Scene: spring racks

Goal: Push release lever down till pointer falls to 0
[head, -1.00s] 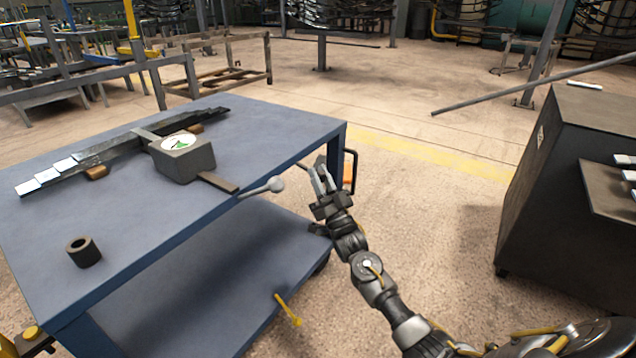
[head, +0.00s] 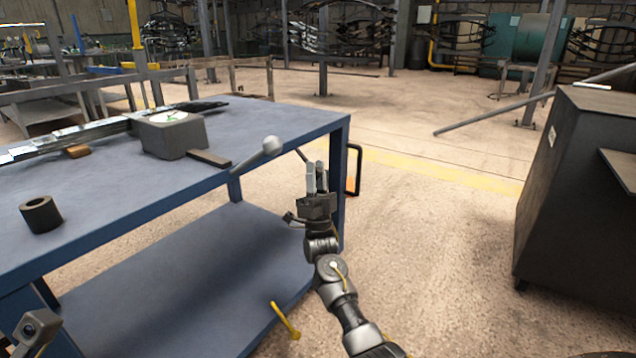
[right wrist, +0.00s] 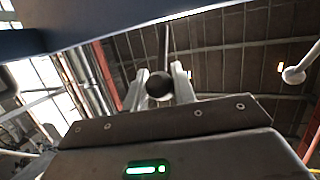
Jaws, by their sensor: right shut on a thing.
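The grey gauge box (head: 172,140) with a round white-and-green dial (head: 168,117) sits on the blue table; its pointer is too small to read. The release lever (head: 248,159) sticks out past the table's edge, tilted up, and ends in a pale ball knob (head: 272,145). My right gripper (head: 316,172) is just right of the knob and lower in the picture, apart from it. It is shut on a thin dark rod (head: 302,155); the rod's round dark end (right wrist: 160,88) shows between the fingers in the right wrist view. The knob (right wrist: 295,75) is at the right there.
The blue table (head: 130,195) has a lower shelf. A dark hollow cylinder (head: 40,214) stands on its top, and a long metal strip stack lies behind. A dark cabinet (head: 570,190) stands at the right. The floor between is open.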

